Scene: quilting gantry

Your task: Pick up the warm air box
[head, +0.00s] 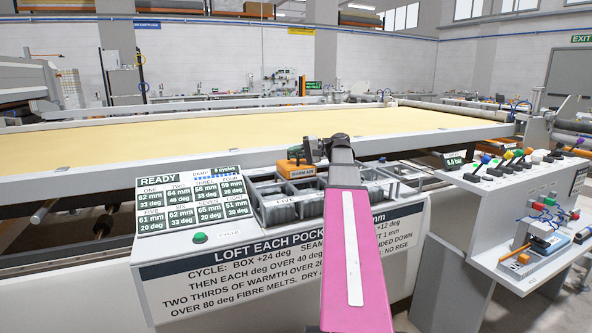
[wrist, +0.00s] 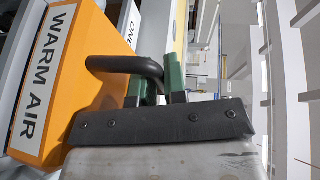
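The warm air box (head: 301,169) is orange with a white label reading WARM AIR. In the head view it is at the middle, by the front compartments of the machine. In the wrist view the box (wrist: 62,75) fills the left side, with a dark bent handle (wrist: 112,64). My gripper (head: 316,151) is at the box's handle. In the wrist view its green-padded fingers (wrist: 159,82) stand close together with the handle between them, and it looks shut on it. I cannot tell whether the box's underside touches the machine, as my arm hides part of the area.
A grey tray of compartments (head: 283,212) lies below the box. A READY display panel (head: 192,206) is at its left, beside a green button (head: 200,238). A control console (head: 520,190) with levers stands at right. A long yellow-topped bed (head: 230,143) stretches behind.

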